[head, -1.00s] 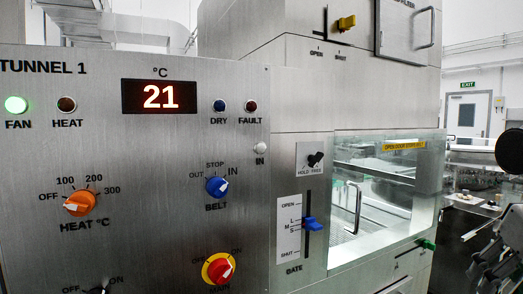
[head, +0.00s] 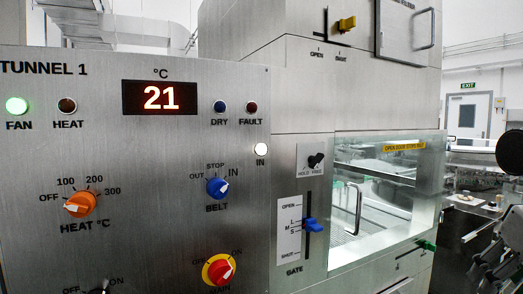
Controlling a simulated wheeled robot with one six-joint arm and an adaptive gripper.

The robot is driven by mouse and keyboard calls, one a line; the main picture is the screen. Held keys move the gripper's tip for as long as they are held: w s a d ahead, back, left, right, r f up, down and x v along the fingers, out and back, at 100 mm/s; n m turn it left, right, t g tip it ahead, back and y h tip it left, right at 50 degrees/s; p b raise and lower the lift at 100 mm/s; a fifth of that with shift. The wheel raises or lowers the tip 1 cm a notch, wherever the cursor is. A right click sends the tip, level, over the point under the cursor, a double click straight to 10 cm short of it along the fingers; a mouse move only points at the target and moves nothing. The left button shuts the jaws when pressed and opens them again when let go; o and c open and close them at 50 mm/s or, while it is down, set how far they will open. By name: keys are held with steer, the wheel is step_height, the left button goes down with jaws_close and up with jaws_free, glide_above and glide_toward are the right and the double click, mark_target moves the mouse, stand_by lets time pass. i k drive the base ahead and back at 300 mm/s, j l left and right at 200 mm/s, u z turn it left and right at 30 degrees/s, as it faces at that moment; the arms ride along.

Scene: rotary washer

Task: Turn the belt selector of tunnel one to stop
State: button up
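The belt selector (head: 217,187) is a blue knob on the steel TUNNEL 1 panel (head: 120,150), marked OUT, STOP and IN. Its white pointer shows on the right side of the knob, the IN side, away from STOP at the top. The small IN lamp (head: 260,149) above and to its right glows white. My gripper (head: 487,246) seems to be the dark jointed part cut off at the right edge, well away from the knob. Nothing touches the knob. I cannot tell whether the gripper is open or shut.
An orange heat knob (head: 80,204) sits to the left, and a red main knob (head: 221,269) on a yellow ring below. A blue gate lever (head: 311,225) and a black hold knob (head: 315,161) are to the right, before the glass chamber (head: 385,190). Space before the panel looks clear.

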mark_target(217, 188)
steer(key=u, duration=1.45)
